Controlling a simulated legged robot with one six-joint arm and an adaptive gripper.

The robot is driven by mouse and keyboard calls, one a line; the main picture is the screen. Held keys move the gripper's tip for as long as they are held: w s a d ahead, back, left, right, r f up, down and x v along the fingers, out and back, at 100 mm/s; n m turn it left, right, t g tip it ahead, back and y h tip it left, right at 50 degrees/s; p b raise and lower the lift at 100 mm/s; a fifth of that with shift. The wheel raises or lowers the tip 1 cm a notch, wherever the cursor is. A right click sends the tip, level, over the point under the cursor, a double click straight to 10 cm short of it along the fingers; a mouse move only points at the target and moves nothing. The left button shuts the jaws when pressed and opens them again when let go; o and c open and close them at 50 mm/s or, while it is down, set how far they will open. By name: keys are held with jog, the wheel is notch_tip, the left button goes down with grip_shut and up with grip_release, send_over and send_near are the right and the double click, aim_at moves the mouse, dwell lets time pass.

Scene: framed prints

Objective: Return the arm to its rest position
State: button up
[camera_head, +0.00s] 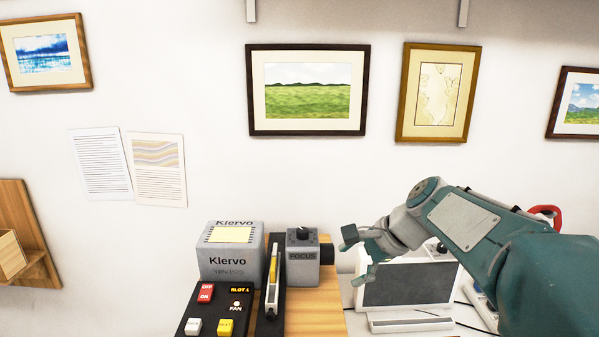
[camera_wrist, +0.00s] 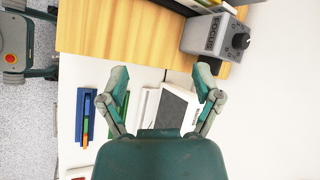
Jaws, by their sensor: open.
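My gripper (camera_head: 358,256) is at the end of my teal arm, which reaches in from the right in the head view. Its fingers are spread and nothing is between them. It hangs to the right of the grey FOCUS box (camera_head: 303,257), apart from it, in front of a laptop-like device with a dark screen (camera_head: 408,285). In the wrist view my gripper (camera_wrist: 160,83) also shows open and empty, with the FOCUS box (camera_wrist: 213,37) beyond the right finger and the dark-screened device (camera_wrist: 174,108) below. My arm hides part of the device.
A grey Klervo unit (camera_head: 230,262) and a black panel with buttons (camera_head: 213,312) stand on the wooden bench (camera_head: 313,315), left of the FOCUS box. Framed prints, such as the green landscape (camera_head: 308,90), hang on the wall. A blue object (camera_wrist: 86,115) lies on the white surface.

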jog(key=s+d+f+n+h, duration=0.1)
jog(key=s+f+n+h, duration=0.1)
jog(key=s+n, duration=0.2)
jog(key=s+d+f+n+t+h, duration=0.1)
jog(key=s+n, duration=0.3)
jog(key=s, duration=0.7)
jog(key=s+d+f+n+h, duration=0.3)
jog(key=s+f+n, duration=0.1)
jog(key=s, duration=0.3)
jog(key=shift+s+d+n+t+h, duration=0.25)
jog(key=shift+s+n+t+h, duration=0.15)
jog(key=shift+n, duration=0.1)
